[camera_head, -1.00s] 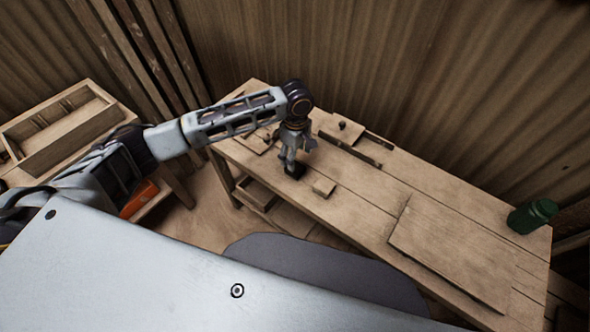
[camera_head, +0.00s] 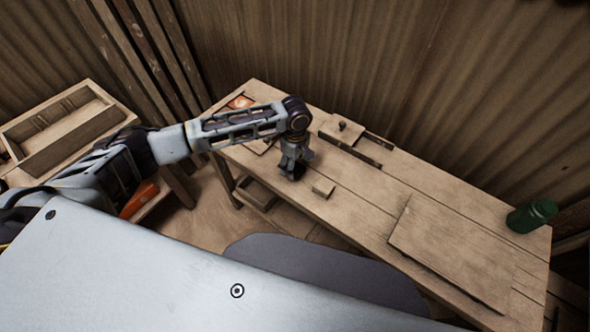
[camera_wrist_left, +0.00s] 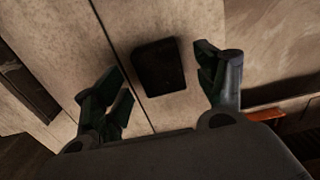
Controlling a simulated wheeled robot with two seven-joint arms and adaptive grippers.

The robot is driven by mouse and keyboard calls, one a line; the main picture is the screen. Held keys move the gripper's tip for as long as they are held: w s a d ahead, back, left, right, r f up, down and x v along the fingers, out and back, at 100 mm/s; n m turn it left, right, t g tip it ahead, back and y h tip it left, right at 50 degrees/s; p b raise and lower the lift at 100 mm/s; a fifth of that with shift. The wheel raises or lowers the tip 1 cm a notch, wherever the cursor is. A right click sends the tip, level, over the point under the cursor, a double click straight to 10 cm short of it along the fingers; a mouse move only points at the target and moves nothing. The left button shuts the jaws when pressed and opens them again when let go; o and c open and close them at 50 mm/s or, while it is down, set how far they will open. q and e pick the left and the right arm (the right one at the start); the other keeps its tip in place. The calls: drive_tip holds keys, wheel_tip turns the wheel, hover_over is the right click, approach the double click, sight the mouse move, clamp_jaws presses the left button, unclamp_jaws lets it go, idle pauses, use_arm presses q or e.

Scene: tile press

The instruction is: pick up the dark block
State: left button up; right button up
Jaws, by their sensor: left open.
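The dark block (camera_wrist_left: 159,67) lies on the wooden workbench and shows whole in the left wrist view, between the two fingers but a little beyond their tips. In the head view only a dark patch shows at the fingertips, mostly hidden by the gripper. My left gripper (camera_head: 291,172) points down over the block near the bench's front edge. In the left wrist view the left gripper (camera_wrist_left: 168,90) is open, with a finger on each side of the block and gaps between. My right gripper is not in view.
A small light wooden block (camera_head: 324,187) sits just right of the gripper. A flat board (camera_head: 450,250) and a green canister (camera_head: 532,215) are on the right part of the workbench (camera_head: 375,205). A knobbed wooden plate (camera_head: 342,129) lies behind. A wooden tray (camera_head: 62,135) stands at left.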

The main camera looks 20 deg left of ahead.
use_arm(q)
drive_tip(key=shift+f, duration=1.35)
drive_tip(key=c, duration=1.2)
drive_tip(key=shift+r, duration=0.15)
drive_tip(key=shift+r, duration=4.9)
drive_tip(key=o, duration=0.5)
drive_tip(key=c, duration=0.3)
